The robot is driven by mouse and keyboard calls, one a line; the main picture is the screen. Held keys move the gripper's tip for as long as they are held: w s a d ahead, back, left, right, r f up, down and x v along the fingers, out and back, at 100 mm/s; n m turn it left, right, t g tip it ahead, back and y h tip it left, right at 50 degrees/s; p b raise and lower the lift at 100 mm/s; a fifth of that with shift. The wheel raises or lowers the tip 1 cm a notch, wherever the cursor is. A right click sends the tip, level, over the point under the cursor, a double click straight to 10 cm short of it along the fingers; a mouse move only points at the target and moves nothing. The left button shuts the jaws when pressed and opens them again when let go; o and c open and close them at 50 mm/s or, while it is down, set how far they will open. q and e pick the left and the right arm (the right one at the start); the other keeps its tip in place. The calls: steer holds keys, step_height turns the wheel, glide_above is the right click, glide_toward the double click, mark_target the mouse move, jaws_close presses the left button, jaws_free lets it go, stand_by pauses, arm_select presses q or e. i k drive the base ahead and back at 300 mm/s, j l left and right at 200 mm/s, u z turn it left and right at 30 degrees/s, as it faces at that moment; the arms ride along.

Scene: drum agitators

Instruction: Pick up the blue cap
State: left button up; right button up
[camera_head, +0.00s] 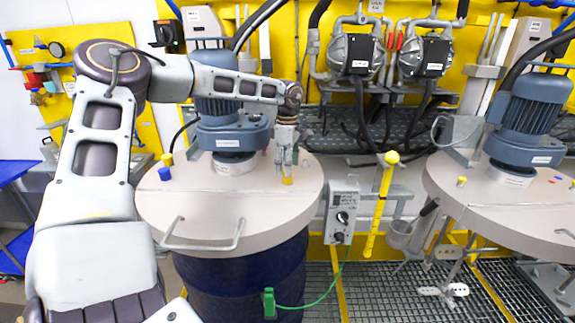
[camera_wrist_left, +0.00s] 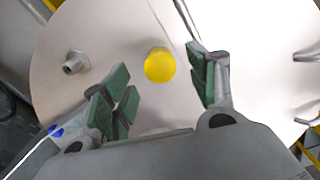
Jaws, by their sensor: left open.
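The blue cap (camera_head: 165,174) sits on the left part of the beige drum lid (camera_head: 235,213), beside a yellow cap (camera_head: 167,159). My left gripper (camera_head: 287,165) points down over the right part of the lid, well to the right of the blue cap. It is open and empty. In the left wrist view its green-padded fingers (camera_wrist_left: 160,82) stand apart, with another yellow cap (camera_wrist_left: 160,65) showing between them. A small blue piece, apparently the blue cap (camera_wrist_left: 55,131), shows at lower left there, partly hidden by the gripper. My right gripper is not in view.
A blue agitator motor (camera_head: 232,128) stands at the back of the lid, behind my left forearm. A metal handle (camera_head: 203,240) rises from the lid's front. A control box (camera_head: 342,214) and yellow post (camera_head: 380,205) stand to the right. The lid's left-centre surface is clear.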

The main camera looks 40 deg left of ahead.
mark_target(164, 174)
steer(key=k+u, duration=0.2)
steer(key=i+u, duration=0.2)
steer(key=u, duration=1.9)
